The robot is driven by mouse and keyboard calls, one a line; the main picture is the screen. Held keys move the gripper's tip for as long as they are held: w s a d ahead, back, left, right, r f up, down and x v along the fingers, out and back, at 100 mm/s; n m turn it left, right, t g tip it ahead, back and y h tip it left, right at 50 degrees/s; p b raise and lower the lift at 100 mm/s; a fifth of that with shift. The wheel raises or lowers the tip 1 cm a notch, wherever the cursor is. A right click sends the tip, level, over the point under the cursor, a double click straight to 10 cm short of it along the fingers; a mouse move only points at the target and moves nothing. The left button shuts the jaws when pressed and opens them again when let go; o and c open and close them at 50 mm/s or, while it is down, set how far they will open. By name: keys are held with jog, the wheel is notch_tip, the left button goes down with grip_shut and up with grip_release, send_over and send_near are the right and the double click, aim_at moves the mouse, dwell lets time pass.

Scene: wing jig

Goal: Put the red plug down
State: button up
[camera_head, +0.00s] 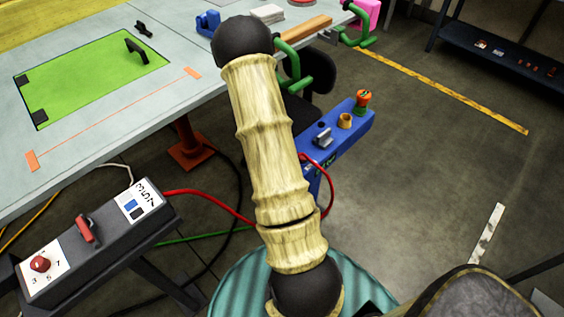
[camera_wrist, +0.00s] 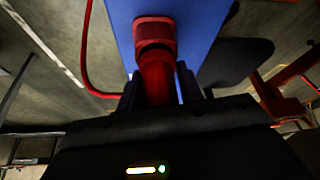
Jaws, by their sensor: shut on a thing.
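The red plug (camera_wrist: 155,32) shows in the wrist view, with its square head against or just in front of a blue surface; I cannot tell whether it touches. My gripper (camera_wrist: 157,92) is shut on the plug's round red body, with a dark finger on each side. In the head view my arm hides the gripper and the plug. The blue box (camera_head: 352,126) there stands behind my arm; its blue side also shows in the wrist view (camera_wrist: 205,25). A red cable (camera_head: 205,193) runs behind my arm towards it.
The grey control box (camera_head: 120,238) with a red lever stands at lower left. The workbench (camera_head: 75,160) with a green panel (camera_head: 85,75) fills the upper left. A dark stool (camera_head: 315,88) stands behind the blue box. Floor at right is mostly clear, with a dark shelf (camera_head: 500,55) beyond.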

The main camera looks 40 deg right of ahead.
jog(key=o, duration=1.2)
jog(key=shift+r, duration=0.1)
jog(key=shift+r+p, duration=0.25)
jog(key=shift+p, duration=0.1)
jog(key=p+v, duration=0.3)
jog(key=v, duration=0.9)
jog(key=shift+d+r, duration=0.1)
jog(key=shift+r, duration=0.2)
